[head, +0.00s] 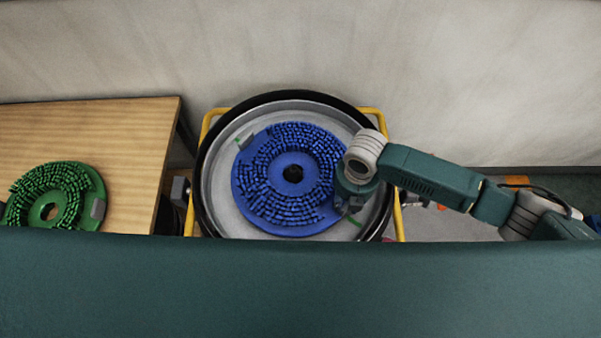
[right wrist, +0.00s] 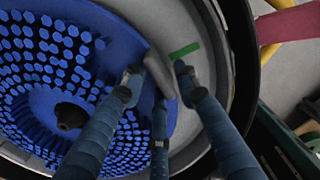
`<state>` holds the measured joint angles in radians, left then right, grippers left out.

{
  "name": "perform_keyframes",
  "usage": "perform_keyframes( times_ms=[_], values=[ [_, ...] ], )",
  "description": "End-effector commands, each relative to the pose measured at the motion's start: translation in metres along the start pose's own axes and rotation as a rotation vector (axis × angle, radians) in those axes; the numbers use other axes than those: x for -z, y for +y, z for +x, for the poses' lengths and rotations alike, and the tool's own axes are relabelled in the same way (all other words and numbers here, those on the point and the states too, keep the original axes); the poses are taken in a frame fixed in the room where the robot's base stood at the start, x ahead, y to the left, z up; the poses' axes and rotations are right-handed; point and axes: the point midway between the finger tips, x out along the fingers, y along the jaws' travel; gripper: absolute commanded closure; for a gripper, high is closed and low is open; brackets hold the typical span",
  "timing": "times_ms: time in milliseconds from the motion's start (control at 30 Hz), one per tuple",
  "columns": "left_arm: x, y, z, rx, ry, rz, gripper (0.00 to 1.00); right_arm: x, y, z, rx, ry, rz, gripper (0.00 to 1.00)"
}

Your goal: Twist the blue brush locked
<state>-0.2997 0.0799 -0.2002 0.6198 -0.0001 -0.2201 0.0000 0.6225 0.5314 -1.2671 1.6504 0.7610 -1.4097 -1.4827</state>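The blue brush (head: 283,214) lies bristles up inside the round grey tank (head: 221,190). A green mark (right wrist: 184,51) on the tank lies just beyond the right fingertip. My left gripper is not in view.
A green brush (head: 88,183) with a grey tab lies on the wooden table (head: 120,125) at left. A yellow frame (head: 214,115) surrounds the tank's black rim (head: 290,94). A pale wall stands behind. A dark green surface fills the bottom foreground.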

Motion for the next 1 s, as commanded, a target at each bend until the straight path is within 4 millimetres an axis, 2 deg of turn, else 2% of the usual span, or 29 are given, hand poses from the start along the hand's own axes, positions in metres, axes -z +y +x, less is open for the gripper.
perform_keyframes(
  times_ms=[200,233,367,567,800,1000],
  values=[
    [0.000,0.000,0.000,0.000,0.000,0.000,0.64,-0.001,0.000,0.000,0.000,-0.002,0.001,0.60],
    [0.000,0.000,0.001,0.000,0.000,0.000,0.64,0.000,-0.005,0.004,0.014,0.000,0.002,0.60],
    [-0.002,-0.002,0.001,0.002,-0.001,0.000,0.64,-0.001,-0.004,-0.001,0.011,0.000,0.002,0.60],
    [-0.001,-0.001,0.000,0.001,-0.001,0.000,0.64,-0.002,-0.002,-0.033,0.003,-0.003,0.000,0.60],
    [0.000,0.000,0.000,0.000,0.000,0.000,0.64,-0.002,-0.001,-0.085,-0.001,-0.003,0.001,0.60],
    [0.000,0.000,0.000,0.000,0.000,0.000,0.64,-0.002,-0.002,-0.112,0.000,-0.002,0.002,0.60]
  ],
)
